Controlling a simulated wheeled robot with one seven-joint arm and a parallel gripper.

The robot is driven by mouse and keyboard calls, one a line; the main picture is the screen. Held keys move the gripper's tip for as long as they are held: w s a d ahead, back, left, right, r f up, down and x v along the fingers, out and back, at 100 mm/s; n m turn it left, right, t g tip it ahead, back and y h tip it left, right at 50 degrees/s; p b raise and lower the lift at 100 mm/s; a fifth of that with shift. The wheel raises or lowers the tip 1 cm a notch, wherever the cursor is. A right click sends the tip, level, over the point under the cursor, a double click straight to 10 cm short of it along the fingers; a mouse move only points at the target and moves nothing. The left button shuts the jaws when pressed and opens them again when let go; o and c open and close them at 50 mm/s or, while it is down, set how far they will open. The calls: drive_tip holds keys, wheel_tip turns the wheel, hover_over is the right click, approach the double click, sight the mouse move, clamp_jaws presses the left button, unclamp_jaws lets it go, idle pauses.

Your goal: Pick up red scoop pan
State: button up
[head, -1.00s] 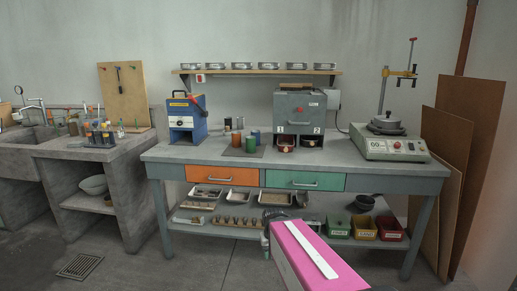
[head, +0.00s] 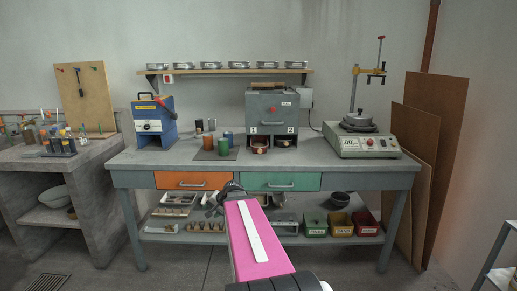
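A small red pan (head: 259,150), which looks like the scoop pan, sits in the slot marked 1 at the bottom of the grey box machine (head: 272,112) on the bench. Only its front shows, and it is too small to make out its full shape. My gripper (head: 230,188) shows as a dark shape at the far end of my pink arm link, in front of the bench's drawers. It is apart from the pan, lower and to the left in the picture. Its fingers are not clear.
The bench (head: 345,166) also holds a blue machine (head: 155,122), coloured cups on a dark mat and a device with a dial (head: 360,146). A red bin (head: 366,222) and other bins stand on the lower shelf. Brown boards (head: 432,150) lean at the right.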

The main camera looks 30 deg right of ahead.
drive_tip(key=w+d+r+m+t+h, duration=0.1)
drive_tip(key=d+r+m+t+h, duration=0.2)
drive_tip(key=d+r, duration=0.5)
drive_tip(key=d+r+m+t, duration=0.4)
drive_tip(key=d+r+m, duration=0.15)
drive_tip(key=d, duration=0.65)
drive_tip(key=w+d+r+m+t+h, duration=0.1)
drive_tip(key=d+r+m+t+h, duration=0.25)
drive_tip(key=d, duration=0.75)
drive_tip(key=shift+m+g+y, duration=0.35)
drive_tip(key=shift+m+y, duration=0.05)
drive_tip(key=shift+y, duration=0.45)
drive_tip(key=w, duration=1)
drive_tip(key=shift+w+r, duration=0.1)
drive_tip(key=shift+r, duration=0.25)
clamp_jaws()
